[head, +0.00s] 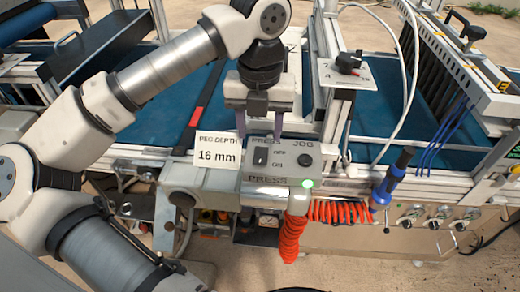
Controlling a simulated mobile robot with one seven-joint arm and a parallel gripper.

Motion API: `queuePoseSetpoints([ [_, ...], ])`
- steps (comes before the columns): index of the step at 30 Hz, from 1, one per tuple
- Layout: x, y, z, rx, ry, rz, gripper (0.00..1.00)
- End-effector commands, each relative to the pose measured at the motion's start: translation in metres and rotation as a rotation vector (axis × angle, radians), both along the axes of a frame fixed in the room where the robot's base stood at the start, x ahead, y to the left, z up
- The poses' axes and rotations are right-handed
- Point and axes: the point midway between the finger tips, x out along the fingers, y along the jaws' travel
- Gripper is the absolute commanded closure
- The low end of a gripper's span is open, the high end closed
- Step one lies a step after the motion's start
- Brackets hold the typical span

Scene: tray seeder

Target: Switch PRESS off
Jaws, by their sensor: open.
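The control box (284,172) is a grey panel on the front of the machine, labelled PRESS and JOG. The PRESS switch (261,156) is a small dark rocker on its left side, with small markings beside it that are hard to read. A round black JOG knob (306,160) sits to its right. A green lamp (307,184) glows at the box's lower right corner. My gripper (261,136) points down just behind the box's upper edge, its two purple-grey fingers apart with nothing between them. I cannot tell whether a fingertip touches the box.
A card (217,152) reading PEG DEPTH 16 mm stands left of the box. Another black knob (349,62) is on a plate behind right. A blue-handled tool (392,180) stands at right. Orange coiled hoses (291,238) hang below. A teal belt (400,90) lies behind.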

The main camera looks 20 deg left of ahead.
Motion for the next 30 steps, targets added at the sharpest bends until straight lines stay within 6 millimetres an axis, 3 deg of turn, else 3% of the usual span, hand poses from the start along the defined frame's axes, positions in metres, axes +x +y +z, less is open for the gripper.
queuePoseSetpoints([
  [6, 0.0, -0.001, -0.043, -0.004, 0.0, -0.002, 0.51],
  [10, 0.0, -0.001, -0.061, -0.003, 0.0, -0.002, 0.51],
  [15, 0.0, -0.001, -0.073, -0.003, -0.002, -0.001, 0.51],
  [23, 0.0, -0.001, -0.075, -0.002, -0.002, -0.002, 0.51],
  [30, 0.0, -0.001, -0.074, -0.002, -0.002, -0.002, 0.78],
])
